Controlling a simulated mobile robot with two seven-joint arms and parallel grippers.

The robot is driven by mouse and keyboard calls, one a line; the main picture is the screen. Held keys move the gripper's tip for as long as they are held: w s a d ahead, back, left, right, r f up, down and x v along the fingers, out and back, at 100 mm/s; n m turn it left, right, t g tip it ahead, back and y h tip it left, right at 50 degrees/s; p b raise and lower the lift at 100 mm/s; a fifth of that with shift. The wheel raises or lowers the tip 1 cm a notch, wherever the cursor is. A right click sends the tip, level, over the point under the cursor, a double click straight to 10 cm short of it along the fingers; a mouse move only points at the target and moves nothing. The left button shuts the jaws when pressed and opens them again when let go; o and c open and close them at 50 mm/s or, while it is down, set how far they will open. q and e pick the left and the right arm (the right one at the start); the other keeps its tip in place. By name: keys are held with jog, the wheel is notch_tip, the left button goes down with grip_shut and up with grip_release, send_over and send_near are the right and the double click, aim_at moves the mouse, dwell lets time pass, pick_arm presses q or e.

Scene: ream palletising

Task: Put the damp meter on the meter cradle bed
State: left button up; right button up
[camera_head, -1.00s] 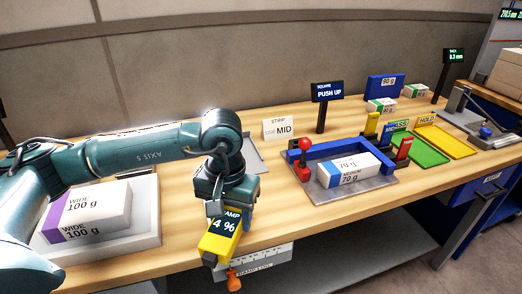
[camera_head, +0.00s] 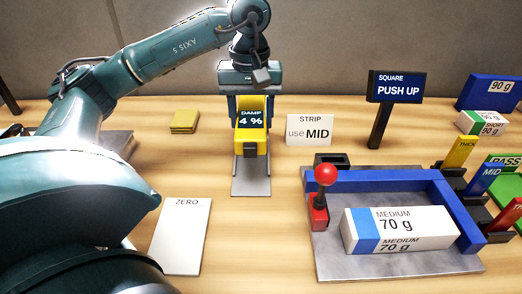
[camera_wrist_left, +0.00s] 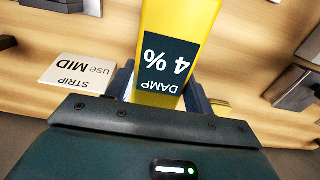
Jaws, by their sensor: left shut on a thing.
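The yellow damp meter (camera_head: 253,147) has a dark screen reading "DAMP 4 %". My left gripper (camera_head: 252,106) is shut on it, a finger on each side. The meter also shows large in the left wrist view (camera_wrist_left: 177,28), between the fingers (camera_wrist_left: 160,92). A grey plate (camera_head: 251,185), which looks like the meter cradle bed, lies under and in front of the meter in the head view. The meter and gripper hide its back part. I cannot tell whether the meter touches it. My right gripper is not in view.
A "STRIP use MID" card (camera_head: 310,130) stands just right of the meter. A yellow pad (camera_head: 184,121) lies to its left, and a white "ZERO" sheet (camera_head: 181,237) in front. A blue-framed jig (camera_head: 378,181) holds a medium ream (camera_head: 398,230) at right.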

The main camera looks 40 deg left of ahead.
aim_at(251, 114)
pick_arm(q)
jog(key=f, duration=0.4)
jog(key=shift+s+f, duration=0.1)
jog(key=shift+s, duration=0.1)
jog(key=shift+w+f, duration=0.1)
jog(key=shift+f, duration=1.85)
jog(key=shift+f, duration=0.15)
jog(key=o, duration=1.2)
notch_tip(251, 114, up, 12)
jog(key=shift+r+p, duration=0.15)
jog(key=shift+p, duration=0.2)
